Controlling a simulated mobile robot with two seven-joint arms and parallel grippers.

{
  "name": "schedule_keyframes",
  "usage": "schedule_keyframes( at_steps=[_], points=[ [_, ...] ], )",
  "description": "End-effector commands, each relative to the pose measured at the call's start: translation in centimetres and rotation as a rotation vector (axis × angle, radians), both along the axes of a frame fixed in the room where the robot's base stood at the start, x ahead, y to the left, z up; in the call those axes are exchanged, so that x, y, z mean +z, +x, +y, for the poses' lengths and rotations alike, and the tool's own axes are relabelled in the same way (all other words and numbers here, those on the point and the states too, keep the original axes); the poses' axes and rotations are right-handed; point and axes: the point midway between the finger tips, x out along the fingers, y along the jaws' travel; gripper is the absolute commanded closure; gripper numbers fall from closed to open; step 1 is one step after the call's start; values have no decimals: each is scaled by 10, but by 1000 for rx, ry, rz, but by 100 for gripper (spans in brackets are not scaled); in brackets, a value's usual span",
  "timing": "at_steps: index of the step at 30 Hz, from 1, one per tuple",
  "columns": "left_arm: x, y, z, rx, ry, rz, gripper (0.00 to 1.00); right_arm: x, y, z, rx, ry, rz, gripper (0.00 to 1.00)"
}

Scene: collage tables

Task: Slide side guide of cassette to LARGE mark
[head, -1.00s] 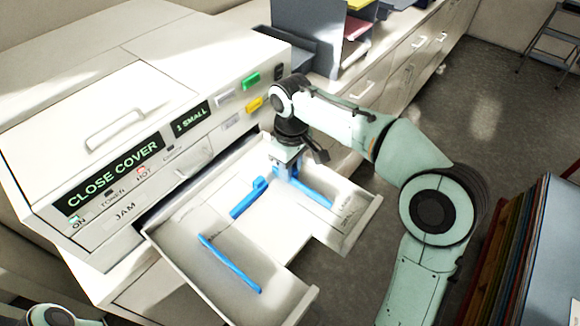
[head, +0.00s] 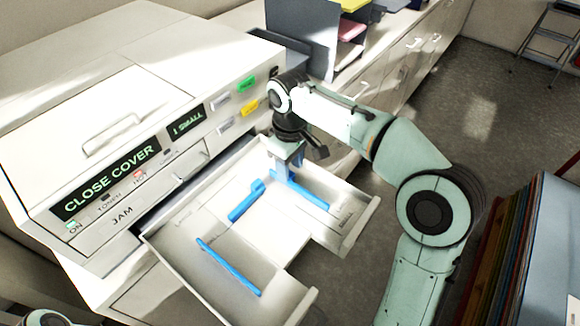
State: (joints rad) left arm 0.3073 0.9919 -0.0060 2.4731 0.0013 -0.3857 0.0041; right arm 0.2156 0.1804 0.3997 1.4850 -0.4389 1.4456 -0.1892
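The paper cassette (head: 178,236) is a white tray pulled out of the front of the copier. A blue side guide (head: 302,190) stands at its right side, and another long blue guide (head: 230,267) lies at its left side. A shorter blue guide (head: 247,201) stands between them near the middle. Small printed marks show on the tray floor by the right guide, too small to read surely. My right gripper (head: 286,171) points down at the upper end of the right guide; its fingers are partly hidden, so its grip is unclear. My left gripper is out of view.
The copier (head: 110,110) has a display reading CLOSE COVER and a smaller one reading 1 SMALL. Green (head: 246,84) and yellow (head: 250,107) buttons sit near my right wrist. Colourful upright folders (head: 520,240) stand at the right. A dark organiser (head: 300,35) stands behind.

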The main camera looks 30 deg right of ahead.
Motion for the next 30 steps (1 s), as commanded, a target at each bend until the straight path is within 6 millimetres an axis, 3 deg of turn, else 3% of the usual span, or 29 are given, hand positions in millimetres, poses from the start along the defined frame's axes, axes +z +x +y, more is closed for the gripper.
schedule_keyframes(
  at_steps=[1, 9, 15, 20, 30],
  points=[
    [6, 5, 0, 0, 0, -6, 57, 15, 2, 0, 0, -1, -9, 55],
    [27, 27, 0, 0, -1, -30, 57, 79, 3, 1, 0, 0, -12, 55],
    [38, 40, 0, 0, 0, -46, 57, 109, 2, 0, -1, 0, -9, 55],
    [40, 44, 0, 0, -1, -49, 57, 118, 1, 0, -1, 0, -6, 55],
    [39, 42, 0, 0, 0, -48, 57, 118, 0, 0, -1, 0, -3, 55]
  ],
)
